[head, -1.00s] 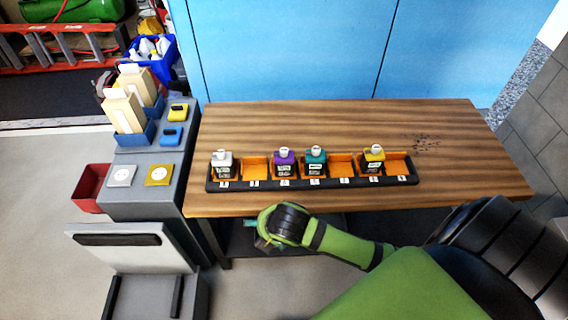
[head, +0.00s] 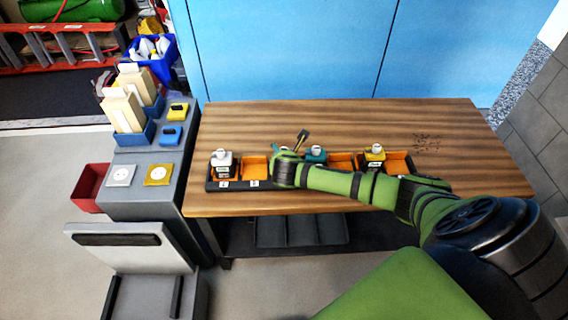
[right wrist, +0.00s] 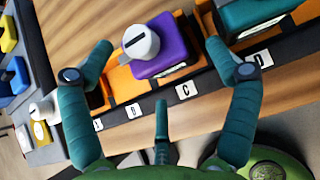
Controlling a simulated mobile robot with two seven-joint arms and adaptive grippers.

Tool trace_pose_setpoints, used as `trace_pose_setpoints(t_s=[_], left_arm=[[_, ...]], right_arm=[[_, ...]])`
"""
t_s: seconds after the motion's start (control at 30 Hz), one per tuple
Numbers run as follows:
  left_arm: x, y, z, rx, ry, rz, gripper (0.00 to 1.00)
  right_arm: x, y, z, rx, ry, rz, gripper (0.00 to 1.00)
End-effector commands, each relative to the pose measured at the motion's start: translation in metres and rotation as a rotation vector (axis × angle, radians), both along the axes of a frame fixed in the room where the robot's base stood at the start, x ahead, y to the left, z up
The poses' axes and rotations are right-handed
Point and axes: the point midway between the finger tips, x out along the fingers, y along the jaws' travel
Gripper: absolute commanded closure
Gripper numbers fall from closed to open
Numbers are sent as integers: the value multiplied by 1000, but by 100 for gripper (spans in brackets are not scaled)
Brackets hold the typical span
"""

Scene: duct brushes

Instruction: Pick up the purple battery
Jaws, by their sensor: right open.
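The purple battery (right wrist: 172,52), with a white cap on top, sits in an orange slot of the black rack (head: 410,181), by the label C. In the head view it is hidden behind my right arm and hand. My right gripper (right wrist: 159,50) is open, with teal fingers either side of the purple battery and a third finger nearer the camera. The fingers hold nothing, and I cannot tell whether any touches it. In the head view my right gripper (head: 290,154) is over the rack. My left gripper is not in view.
A teal battery (head: 316,153) stands just right of the purple one, close to a finger in the wrist view. A white battery (head: 222,164) and a yellow one (head: 374,156) stand in other slots.

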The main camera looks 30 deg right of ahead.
Motion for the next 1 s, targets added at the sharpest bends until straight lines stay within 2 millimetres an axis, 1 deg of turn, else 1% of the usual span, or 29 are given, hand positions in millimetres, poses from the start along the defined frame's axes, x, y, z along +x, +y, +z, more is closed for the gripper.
trace_pose_setpoints(t_s=[0.03, 0.1, 0.37, 0.4, 0.47, 0.5, 0.57, 0.6, 0.9, 1.0], left_arm=[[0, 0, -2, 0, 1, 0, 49], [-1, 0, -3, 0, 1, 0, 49], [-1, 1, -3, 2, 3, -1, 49], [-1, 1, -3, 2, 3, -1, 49], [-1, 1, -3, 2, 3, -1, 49], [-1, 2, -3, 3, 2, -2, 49], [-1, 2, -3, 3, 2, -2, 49], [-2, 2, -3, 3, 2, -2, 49], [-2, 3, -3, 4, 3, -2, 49], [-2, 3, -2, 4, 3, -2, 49]], right_arm=[[4, -2, -5, 0, 0, -1, 12], [6, -4, -9, 1, 1, -1, 12], [8, -5, -10, 1, 0, 1, 12], [8, -5, -10, 2, 0, 0, 20], [8, -5, -10, 2, 0, 0, 44], [8, -5, -10, 2, 0, 0, 60], [8, -5, -10, 2, 1, -1, 84], [7, -5, -10, 2, 1, -1, 92], [7, -5, -10, 3, 1, -1, 93], [7, -5, -5, 3, 1, -1, 93]])
